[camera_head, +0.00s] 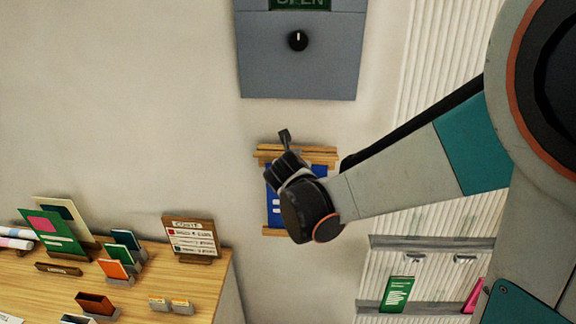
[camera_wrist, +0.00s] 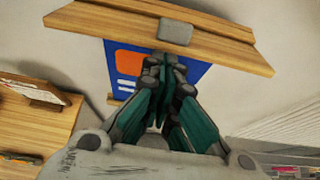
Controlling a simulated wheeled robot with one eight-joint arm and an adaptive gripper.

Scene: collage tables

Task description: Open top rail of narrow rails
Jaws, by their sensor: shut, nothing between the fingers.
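The narrow rails hang on the wall with a blue poster (camera_wrist: 197,72) between them. The wooden top rail (camera_head: 320,156) runs across the poster's upper edge, and it also fills the upper part of the wrist view (camera_wrist: 225,48). A small grey block (camera_wrist: 176,32) sits at the middle of that rail. The bottom rail (camera_head: 272,232) shows only partly behind my wrist. My gripper (camera_head: 287,160) is in front of the poster, close to the top rail. In the wrist view its fingers (camera_wrist: 165,62) are together and empty, just below the grey block; whether they touch the rail is unclear.
A grey panel (camera_head: 300,75) with a black knob (camera_head: 298,41) is on the wall above. A wooden table (camera_head: 190,285) with cards and small holders stands at the lower left. Shelves (camera_head: 432,243) with a green card (camera_head: 397,294) are at the right. The wall left of the rails is bare.

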